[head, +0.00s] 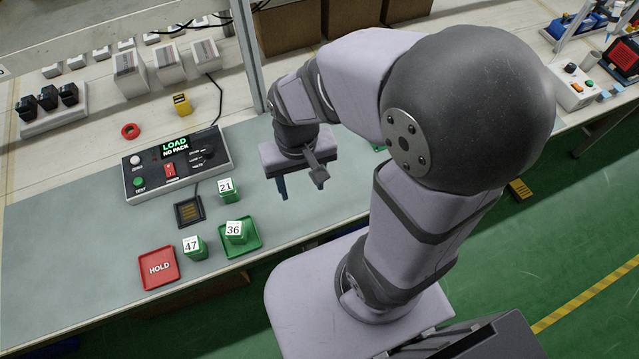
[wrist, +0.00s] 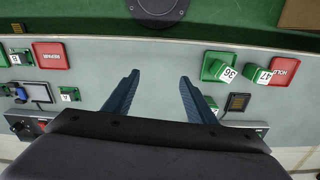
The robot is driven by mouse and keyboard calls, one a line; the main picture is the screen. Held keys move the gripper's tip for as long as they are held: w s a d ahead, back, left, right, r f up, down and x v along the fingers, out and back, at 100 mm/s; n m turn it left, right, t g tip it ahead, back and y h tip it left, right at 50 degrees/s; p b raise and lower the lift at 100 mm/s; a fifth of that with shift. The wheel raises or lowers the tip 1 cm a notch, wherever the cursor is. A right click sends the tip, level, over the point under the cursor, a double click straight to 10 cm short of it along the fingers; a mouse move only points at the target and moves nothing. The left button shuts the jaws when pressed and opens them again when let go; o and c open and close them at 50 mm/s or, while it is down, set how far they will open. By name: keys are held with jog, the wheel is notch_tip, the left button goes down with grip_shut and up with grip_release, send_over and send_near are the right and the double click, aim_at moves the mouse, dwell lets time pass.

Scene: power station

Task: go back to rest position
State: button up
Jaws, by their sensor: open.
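My gripper shows in the wrist view (wrist: 152,95) with its two blue fingers apart and nothing between them. In the head view my gripper (head: 298,188) hangs above the grey mat, right of the load tester (head: 176,166). Green block 36 (head: 236,230) sits on a green tray (head: 252,245). Green block 47 (head: 195,248) stands on the mat between that tray and the red HOLD tray (head: 158,268), which is empty. Green block 21 (head: 228,190) stands on the mat near the tester, apart from my gripper.
A dark square pad (head: 188,212) lies in front of the tester. A red REPAIR tray (wrist: 51,55) shows in the wrist view beside a green tray. A red ring (head: 130,131) and a yellow item (head: 181,103) lie behind the tester. A metal post (head: 247,55) rises behind my arm.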

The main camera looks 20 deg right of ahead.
jog(key=shift+n, duration=0.5)
jog(key=s+d, duration=0.2)
jog(key=d, duration=0.1)
jog(key=shift+s+d, duration=0.1)
jog(key=shift+d, duration=0.15)
dwell(1.6)
